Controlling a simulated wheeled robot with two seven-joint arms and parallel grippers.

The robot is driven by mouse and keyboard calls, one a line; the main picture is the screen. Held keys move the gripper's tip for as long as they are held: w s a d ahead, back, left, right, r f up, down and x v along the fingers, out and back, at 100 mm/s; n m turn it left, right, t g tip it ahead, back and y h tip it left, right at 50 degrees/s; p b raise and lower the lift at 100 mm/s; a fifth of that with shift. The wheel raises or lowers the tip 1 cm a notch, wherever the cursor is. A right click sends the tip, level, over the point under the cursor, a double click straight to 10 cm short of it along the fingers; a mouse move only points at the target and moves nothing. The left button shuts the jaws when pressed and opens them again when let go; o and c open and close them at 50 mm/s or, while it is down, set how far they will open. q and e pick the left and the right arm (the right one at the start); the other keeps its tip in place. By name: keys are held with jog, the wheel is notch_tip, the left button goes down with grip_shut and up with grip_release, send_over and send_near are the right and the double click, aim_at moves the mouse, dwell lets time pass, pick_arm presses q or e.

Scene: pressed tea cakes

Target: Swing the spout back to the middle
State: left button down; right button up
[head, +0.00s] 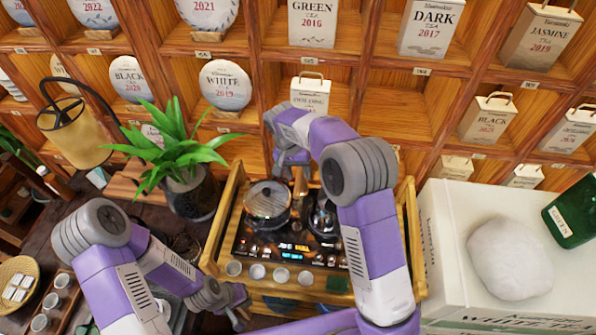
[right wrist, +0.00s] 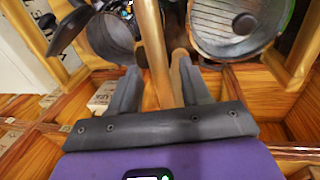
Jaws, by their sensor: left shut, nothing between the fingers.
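The brass-coloured spout (right wrist: 153,52) shows in the right wrist view as a long golden bar coming between my right gripper's fingers. In the head view the spout (head: 300,183) is a small upright piece behind the stove, between the glass pot and the dark kettle, partly hidden by my right arm. My right gripper (right wrist: 161,80) has its fingers apart on either side of the spout; I cannot tell whether either touches it. In the head view the right gripper (head: 292,168) is at the back of the stove tray. My left gripper (head: 238,308) is shut and empty, low near the tray's front left.
A glass-lidded pot (head: 267,203) and a dark kettle (head: 322,217) stand on the stove (head: 284,252) in a wooden tray. Small cups line its front edge. A potted plant (head: 190,190) stands left. A white box (head: 440,230) is right. Tea shelves rise behind.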

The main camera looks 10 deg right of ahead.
jog(key=shift+r, duration=0.1)
notch_tip(320, 180, up, 7)
jog(key=a, duration=0.1)
jog(key=shift+w+a+r, duration=0.15)
jog(key=shift+w+a, duration=0.05)
jog(key=shift+w, duration=0.05)
dwell(0.6)
